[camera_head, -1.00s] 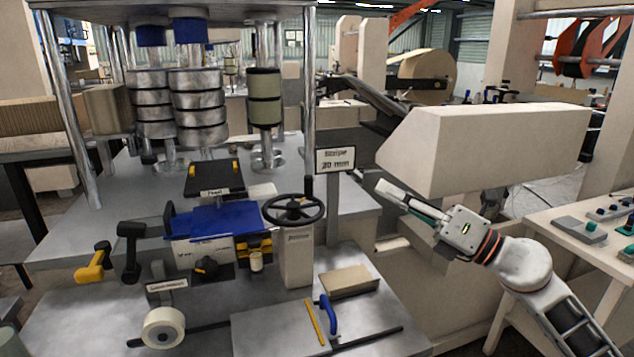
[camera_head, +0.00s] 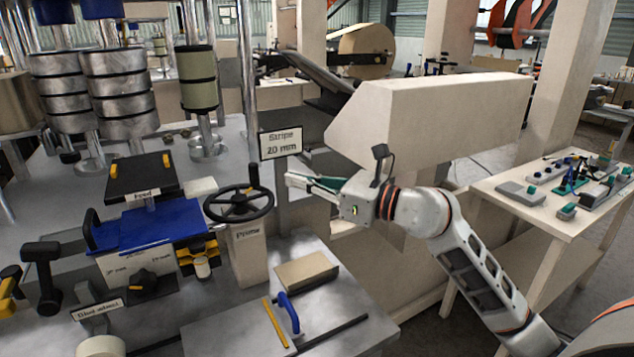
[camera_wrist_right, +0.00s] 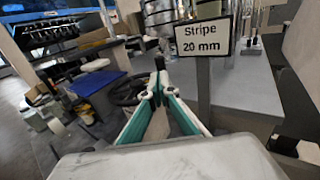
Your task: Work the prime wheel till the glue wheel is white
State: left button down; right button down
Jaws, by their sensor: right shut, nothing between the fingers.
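The prime wheel (camera_head: 240,203) is a black spoked handwheel with an upright knob on its rim, on a beige post marked "Prime". It also shows in the wrist view (camera_wrist_right: 126,93), partly hidden behind my fingers. The glue wheel (camera_head: 101,347) is a pale, cream-looking roll below its "Glue wheel" label, cut off by the bottom edge. My right gripper (camera_head: 291,180) is shut and empty, to the right of the prime wheel and apart from it, pointing left. It also shows in the wrist view (camera_wrist_right: 158,88). My left gripper is not in view.
The "Stripe 20 mm" sign (camera_head: 280,143) stands on a post close to my right fingers. A blue feed tray (camera_head: 150,226) lies left of the wheel. A cardboard block (camera_head: 307,270) and a blue handle (camera_head: 288,313) sit in front. A large beige housing (camera_head: 430,130) is behind my arm.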

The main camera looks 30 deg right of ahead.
aim_at(257, 170)
jog(key=x, duration=0.7)
